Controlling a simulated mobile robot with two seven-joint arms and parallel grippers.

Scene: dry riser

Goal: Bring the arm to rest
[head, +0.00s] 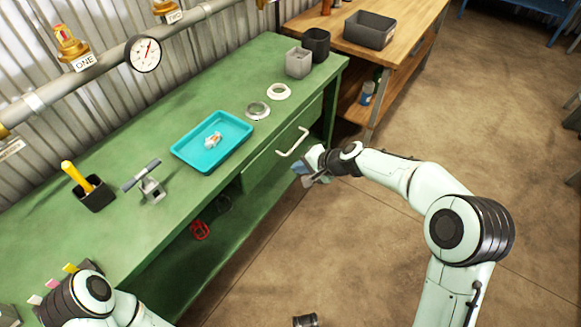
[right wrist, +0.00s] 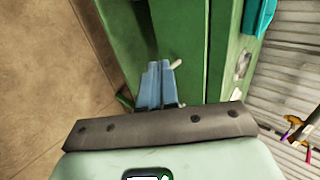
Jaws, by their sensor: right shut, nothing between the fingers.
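My right gripper (head: 302,174) is in front of the green bench, beside the drawer handle (head: 293,143) and apart from it as far as I can see. Its blue fingers are shut and empty. In the right wrist view the shut fingers (right wrist: 158,84) point toward the bench's green front. My right arm reaches in from the right of the head view, over the floor. Part of my left arm shows at the bottom left of the head view; its gripper is not visible.
The green bench (head: 110,228) bears a turquoise tray (head: 186,156) with a small item, white rings (head: 279,91), a grey clamp (head: 150,185) and a black holder (head: 95,198) with a yellow handle. A wooden table (head: 405,25) stands behind. Open floor (head: 400,120) lies to the right.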

